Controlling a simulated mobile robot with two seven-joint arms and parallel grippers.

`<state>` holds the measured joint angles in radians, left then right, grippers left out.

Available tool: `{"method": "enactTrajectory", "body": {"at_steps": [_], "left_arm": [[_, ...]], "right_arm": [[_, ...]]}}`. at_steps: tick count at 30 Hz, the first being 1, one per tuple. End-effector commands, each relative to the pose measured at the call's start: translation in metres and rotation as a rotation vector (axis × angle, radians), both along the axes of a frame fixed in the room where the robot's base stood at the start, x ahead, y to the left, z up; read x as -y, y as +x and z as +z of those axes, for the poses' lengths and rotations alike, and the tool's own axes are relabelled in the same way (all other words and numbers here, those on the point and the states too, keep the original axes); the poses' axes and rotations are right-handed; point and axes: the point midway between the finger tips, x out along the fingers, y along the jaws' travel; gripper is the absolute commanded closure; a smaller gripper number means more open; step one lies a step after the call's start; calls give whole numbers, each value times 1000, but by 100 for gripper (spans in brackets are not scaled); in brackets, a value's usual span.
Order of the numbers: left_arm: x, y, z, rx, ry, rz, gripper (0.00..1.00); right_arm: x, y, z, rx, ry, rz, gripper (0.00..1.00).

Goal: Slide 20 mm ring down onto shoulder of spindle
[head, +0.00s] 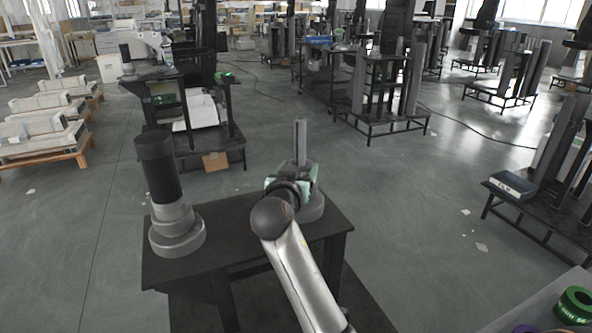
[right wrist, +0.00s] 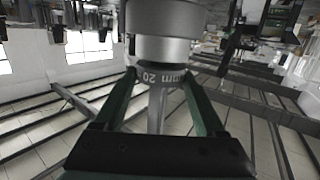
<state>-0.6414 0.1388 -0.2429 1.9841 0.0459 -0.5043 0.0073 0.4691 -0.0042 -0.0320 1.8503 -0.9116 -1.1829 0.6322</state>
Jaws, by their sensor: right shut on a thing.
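The spindle (head: 300,142) stands upright at the back right of the dark table, on a round grey base (head: 315,208). My right gripper (head: 292,178) is at the lower part of the spindle's thin post. In the right wrist view, which is upside down, the gripper (right wrist: 160,84) is shut on the dark grey 20 mm ring (right wrist: 158,77), marked "20 mm". The ring is around the post, close by the wider grey shoulder (right wrist: 160,48). I cannot tell whether they touch. In the head view the gripper hides the ring. My left gripper is not in view.
On the table (head: 240,248), a stepped grey column with a black top (head: 158,165) stands at the left. A green ring (head: 574,306) and a partly seen purple ring (head: 525,329) lie on a surface at bottom right. The table is bare between the two columns.

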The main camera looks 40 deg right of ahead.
Motion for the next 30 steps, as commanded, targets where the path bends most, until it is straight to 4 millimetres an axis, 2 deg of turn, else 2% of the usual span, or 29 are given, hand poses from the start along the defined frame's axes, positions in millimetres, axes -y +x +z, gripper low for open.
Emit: {"method": "enactTrajectory", "body": {"at_steps": [14,15,22,30], "left_arm": [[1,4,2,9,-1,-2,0],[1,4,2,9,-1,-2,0],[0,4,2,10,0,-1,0],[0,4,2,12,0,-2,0]], "right_arm": [[2,1,-3,1,-1,1,88],[2,1,-3,1,-1,1,24],[2,1,-3,0,0,1,0],[2,1,-4,-1,2,1,0]]}}
